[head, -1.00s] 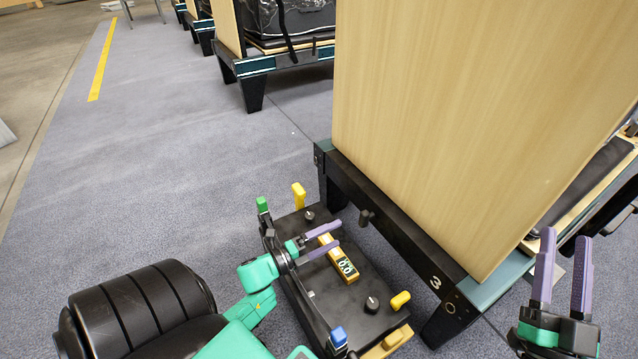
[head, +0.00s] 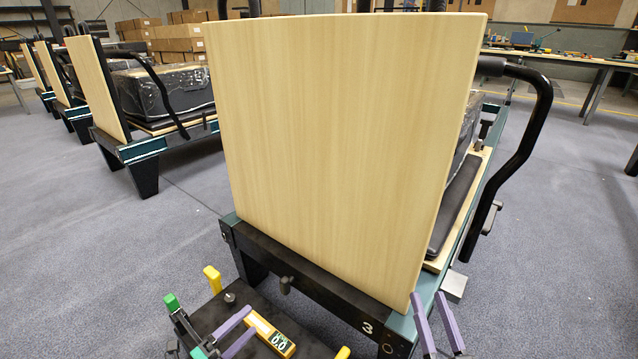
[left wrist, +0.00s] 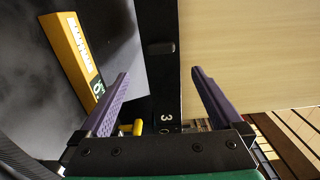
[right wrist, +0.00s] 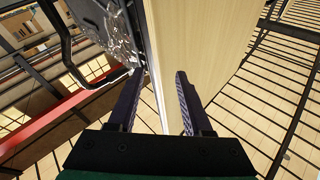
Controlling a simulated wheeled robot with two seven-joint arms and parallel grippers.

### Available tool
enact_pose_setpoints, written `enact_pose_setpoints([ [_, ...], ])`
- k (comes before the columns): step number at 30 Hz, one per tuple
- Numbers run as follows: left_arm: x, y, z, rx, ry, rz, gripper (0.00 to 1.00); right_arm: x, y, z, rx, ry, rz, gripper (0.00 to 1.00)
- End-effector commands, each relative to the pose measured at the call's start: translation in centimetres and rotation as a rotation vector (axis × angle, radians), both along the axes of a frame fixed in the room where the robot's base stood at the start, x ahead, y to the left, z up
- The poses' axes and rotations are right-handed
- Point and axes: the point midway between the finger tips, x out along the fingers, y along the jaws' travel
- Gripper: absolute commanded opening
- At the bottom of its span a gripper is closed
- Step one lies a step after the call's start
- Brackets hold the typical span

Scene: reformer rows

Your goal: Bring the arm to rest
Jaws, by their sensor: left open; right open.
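My left gripper (head: 232,336) is low in the head view, over a black tray (head: 310,346) that carries a yellow device with a small display (head: 270,336). In the left wrist view its purple fingers (left wrist: 160,88) stand apart with nothing between them, and the yellow device (left wrist: 75,55) lies to the left of them. My right gripper (head: 437,322) is at the lower right of the head view, beside the front corner of the reformer marked 3. In the right wrist view its fingers (right wrist: 157,88) are apart and empty, with the wooden panel's edge beyond them.
A tall wooden panel (head: 330,150) stands on the reformer's dark end frame (head: 300,280), close to both grippers. A black curved handle (head: 520,150) rises at the right. More reformers (head: 140,150) stand at the left. Grey floor (head: 560,270) is clear at the right.

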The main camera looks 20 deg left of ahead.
Motion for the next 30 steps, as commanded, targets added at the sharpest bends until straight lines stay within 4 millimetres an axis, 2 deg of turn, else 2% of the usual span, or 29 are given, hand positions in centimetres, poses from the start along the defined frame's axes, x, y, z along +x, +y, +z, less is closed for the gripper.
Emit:
enact_pose_setpoints([
  [4,0.0,0.2,0.9,-0.034,0.04,0.024,1.0,0.4,0.0,0.2,-0.025,0.035,-0.003,0.5],
  [7,-0.3,0.8,2.0,-0.123,0.147,0.089,1.0,0.9,-0.2,-0.8,-0.092,0.14,-0.008,0.5],
  [11,-1.7,1.4,2.3,-0.293,0.356,0.221,1.0,0.5,-1.5,-4.1,-0.212,0.346,-0.017,0.5],
  [14,-3.7,1.4,2.0,-0.42,0.519,0.332,1.0,-1.0,-3.1,-6.9,-0.302,0.51,-0.023,0.5],
  [17,-6.3,1.0,2.0,-0.538,0.68,0.449,1.0,-3.7,-5.2,-9.4,-0.385,0.676,-0.029,0.5],
  [20,-9.5,0.3,2.3,-0.642,0.836,0.571,1.0,-7.4,-7.6,-11.2,-0.461,0.846,-0.033,0.5],
  [22,-12.1,-0.4,2.8,-0.707,0.943,0.665,1.0,-10.6,-9.4,-11.9,-0.511,0.966,-0.035,0.5],
  [26,-17.6,-1.8,4.5,-0.808,1.133,0.852,1.0,-17.7,-12.9,-12.1,-0.596,1.192,-0.035,0.5],
  [30,-23.8,-3.4,7.2,-0.878,1.313,1.064,1.0,-26.4,-16.2,-10.6,-0.671,1.43,-0.027,0.5],
])
